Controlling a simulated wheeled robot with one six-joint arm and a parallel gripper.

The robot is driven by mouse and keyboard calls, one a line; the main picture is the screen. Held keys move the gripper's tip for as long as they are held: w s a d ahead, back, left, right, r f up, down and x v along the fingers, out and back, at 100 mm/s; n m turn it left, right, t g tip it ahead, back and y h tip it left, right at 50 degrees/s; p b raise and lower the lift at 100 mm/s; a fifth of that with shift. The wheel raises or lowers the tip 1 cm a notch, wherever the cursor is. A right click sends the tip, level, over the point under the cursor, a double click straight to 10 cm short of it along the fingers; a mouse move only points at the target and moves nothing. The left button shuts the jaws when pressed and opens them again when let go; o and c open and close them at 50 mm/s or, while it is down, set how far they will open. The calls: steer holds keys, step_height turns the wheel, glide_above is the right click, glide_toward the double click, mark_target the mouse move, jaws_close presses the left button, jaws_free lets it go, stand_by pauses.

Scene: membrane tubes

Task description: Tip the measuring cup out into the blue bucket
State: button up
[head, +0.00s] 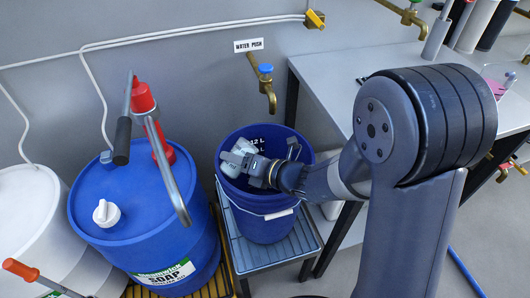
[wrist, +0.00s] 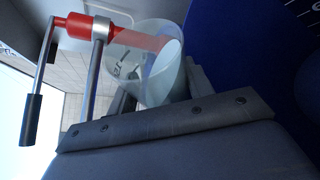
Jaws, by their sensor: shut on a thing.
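The blue bucket (head: 263,222) stands upright below the brass tap, with a pale scale printed inside. My gripper (head: 240,160) reaches into its mouth from the right and is shut on the measuring cup (head: 246,146), a clear, whitish vessel. The cup is tilted and sits within the bucket's rim, towards the back left. In the wrist view the cup (wrist: 150,72) is between my fingers (wrist: 155,100), see-through, with dark marks on its wall. The blue bucket wall (wrist: 228,45) lies beside it. I cannot tell whether any liquid is left in the cup.
A blue soap drum (head: 130,225) with a red hand pump (head: 143,98) stands close left of the bucket. The bucket rests on a grey slatted stand (head: 240,262). A brass tap (head: 265,85) hangs above behind. A grey table (head: 345,75) at right holds a clear vessel with pink contents (head: 497,82).

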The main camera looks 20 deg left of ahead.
steer(key=shift+f, duration=0.1)
steer(key=shift+r+m+g+y+p, duration=0.3)
steer(key=shift+r+m+y+p, duration=0.7)
steer(key=shift+m, duration=0.5)
stand_by(0.9)
steer(key=shift+w+d+f+m, duration=0.45)
steer(key=shift+w+d+m, duration=0.1)
steer(key=shift+w+m, duration=0.25)
stand_by(0.4)
steer(key=shift+w+d+r+m+y+p, duration=0.1)
steer(key=shift+r+m+y+p, duration=0.35)
steer(key=shift+m+y+p, duration=0.2)
stand_by(0.6)
